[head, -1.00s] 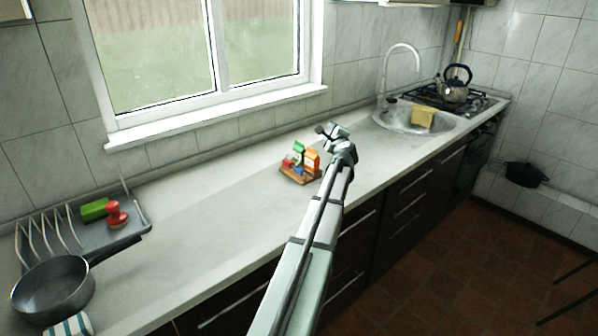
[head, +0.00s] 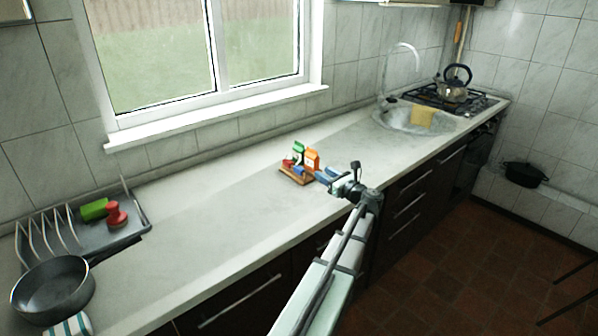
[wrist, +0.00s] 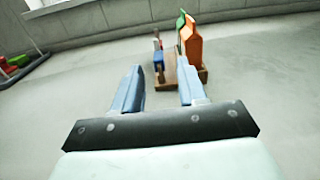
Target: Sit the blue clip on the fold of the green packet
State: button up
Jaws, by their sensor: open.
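A green packet (head: 299,147) stands upright on a small wooden board (head: 291,178) on the counter, beside an orange packet (head: 312,158). In the wrist view the green packet (wrist: 182,20) is mostly hidden behind the orange packet (wrist: 192,46). A small blue thing, seemingly the blue clip (head: 299,170), is at the front of the board; it shows in the wrist view (wrist: 158,61), left of the orange packet. My gripper (head: 324,177) is open and empty, just right of the board. In the wrist view its fingers (wrist: 161,82) point toward the board, apart from everything.
A small red thing (head: 287,163) is also at the board. A dish rack (head: 128,228) with a green and a red object and a grey pan (head: 52,287) are at far left. The sink (head: 395,112) and kettle (head: 453,90) are at right. The counter (head: 200,220) between is clear.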

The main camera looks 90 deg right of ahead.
aim_at(299, 171)
jog(key=shift+w+f, duration=0.15)
jog(key=shift+w, duration=0.2)
jog(key=x, duration=0.7)
jog(key=shift+d, duration=0.2)
jog(key=shift+w+x, duration=0.2)
jog(key=shift+x, duration=2.85)
jog(key=shift+a, duration=0.25)
jog(key=shift+c, duration=0.4)
grip_shut()
